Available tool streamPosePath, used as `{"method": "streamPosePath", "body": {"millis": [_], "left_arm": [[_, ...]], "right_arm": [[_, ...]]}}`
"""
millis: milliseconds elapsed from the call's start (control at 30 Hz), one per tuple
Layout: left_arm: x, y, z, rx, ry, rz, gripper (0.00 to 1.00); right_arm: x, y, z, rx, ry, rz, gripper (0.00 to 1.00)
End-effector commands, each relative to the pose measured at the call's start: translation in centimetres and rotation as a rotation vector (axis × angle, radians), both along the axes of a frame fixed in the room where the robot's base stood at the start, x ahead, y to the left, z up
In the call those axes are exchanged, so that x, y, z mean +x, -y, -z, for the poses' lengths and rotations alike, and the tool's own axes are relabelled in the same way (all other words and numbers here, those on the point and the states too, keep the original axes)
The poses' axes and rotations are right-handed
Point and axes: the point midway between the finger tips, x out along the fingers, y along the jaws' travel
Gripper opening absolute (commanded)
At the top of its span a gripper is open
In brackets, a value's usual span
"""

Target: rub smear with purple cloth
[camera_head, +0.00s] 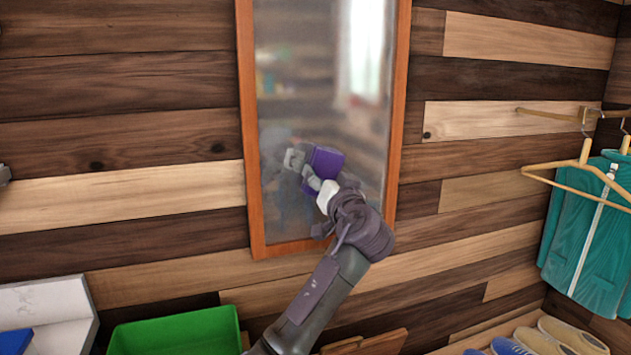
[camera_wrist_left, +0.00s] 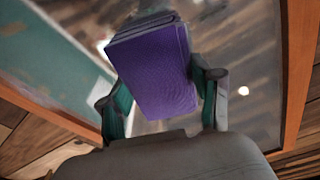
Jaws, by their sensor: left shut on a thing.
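The purple cloth (camera_head: 327,160) is a folded pad held in front of the lower half of a tall wood-framed mirror (camera_head: 320,85). My left gripper (camera_head: 308,168) is shut on the cloth. In the left wrist view the cloth (camera_wrist_left: 155,70) sits between the two fingers, its far edge towards the glass. I cannot tell whether it touches the glass. A hazy grey-blue smear (camera_head: 276,137) shows on the glass at the left, just above and beside the gripper. The gripper and its reflection hide part of the glass.
The mirror's wooden frame (camera_head: 248,130) borders the glass, on a plank wall. A green bin (camera_head: 175,333) and a white box (camera_head: 45,305) stand below left. A teal jacket (camera_head: 590,240) hangs at right above several shoes (camera_head: 560,335).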

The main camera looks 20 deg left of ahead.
Motion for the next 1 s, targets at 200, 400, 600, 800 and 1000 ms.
{"method": "streamPosePath", "body": {"millis": [200,400,600,800,1000], "left_arm": [[1.0,1.4,0.1,0.000,0.000,0.001,0.36],[1.3,1.9,0.0,0.000,0.000,0.001,0.36],[2.2,3.4,0.1,0.001,-0.001,0.002,0.36],[2.9,4.6,0.0,0.000,0.000,0.001,0.36],[3.1,4.7,0.0,0.000,0.000,0.000,0.36]], "right_arm": [[0.0,0.1,0.6,-0.001,0.000,0.000,0.40],[0.0,0.1,0.7,-0.001,0.000,-0.001,0.40],[0.0,0.1,1.3,-0.001,0.000,-0.001,0.40],[0.0,0.1,1.5,-0.002,0.000,-0.001,0.40],[0.0,0.1,1.5,-0.002,0.000,-0.001,0.40]]}}
